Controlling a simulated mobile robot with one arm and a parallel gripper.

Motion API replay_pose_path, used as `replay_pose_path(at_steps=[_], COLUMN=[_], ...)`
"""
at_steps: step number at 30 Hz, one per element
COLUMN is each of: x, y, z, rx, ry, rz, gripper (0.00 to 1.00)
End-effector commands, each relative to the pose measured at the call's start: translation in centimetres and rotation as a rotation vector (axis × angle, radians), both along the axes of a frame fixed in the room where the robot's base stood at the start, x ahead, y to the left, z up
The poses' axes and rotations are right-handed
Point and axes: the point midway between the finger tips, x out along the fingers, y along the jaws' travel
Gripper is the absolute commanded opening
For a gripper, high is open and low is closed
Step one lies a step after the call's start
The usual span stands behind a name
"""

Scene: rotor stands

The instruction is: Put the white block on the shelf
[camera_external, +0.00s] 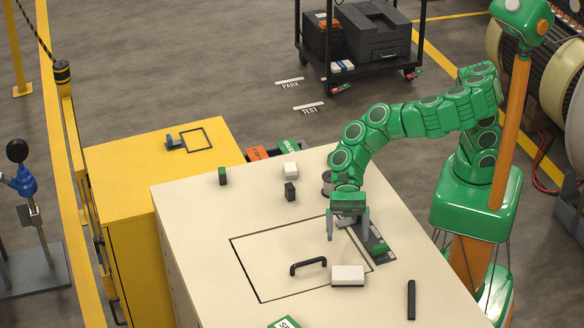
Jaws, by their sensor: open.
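A white rectangular block (348,274) lies on the cream tabletop (200,215), at the front right part of a black outlined square. A smaller white block (290,170) sits near the table's back edge; I cannot tell which one the task means. My gripper (348,234) points down, open, with its fingers apart and nothing seen between them. It is above the table, behind the larger white block and apart from it. A black wheeled cart (345,72) with shelf levels stands on the floor at the back; I cannot tell whether it is the shelf.
A black handle (308,265) stands inside the outline. A grey plate with a green piece (379,249) lies beside my gripper. A dark bar (411,300), a black block (290,192) and a green-topped block (222,176) are also on the table. A yellow cabinet (140,180) adjoins at left.

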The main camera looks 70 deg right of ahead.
Motion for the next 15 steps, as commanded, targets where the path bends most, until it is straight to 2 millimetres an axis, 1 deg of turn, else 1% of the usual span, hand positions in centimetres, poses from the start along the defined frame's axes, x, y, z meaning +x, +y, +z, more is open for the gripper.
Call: replay_pose_path(at_steps=[6, 9, 11, 14, 15], x=[0.0, 0.0, 0.0, 0.3, 0.5], y=[0.0, 0.5, 1.2, 3.3, 4.3], z=[0.0, 0.1, 0.4, 1.1, 1.5], rx=[0.000, 0.003, 0.010, 0.027, 0.034], ry=[0.000, -0.005, -0.013, -0.036, -0.047], rz=[0.000, -0.007, -0.019, -0.065, -0.092], gripper=[0.88, 0.88, 0.88, 0.88, 0.88])
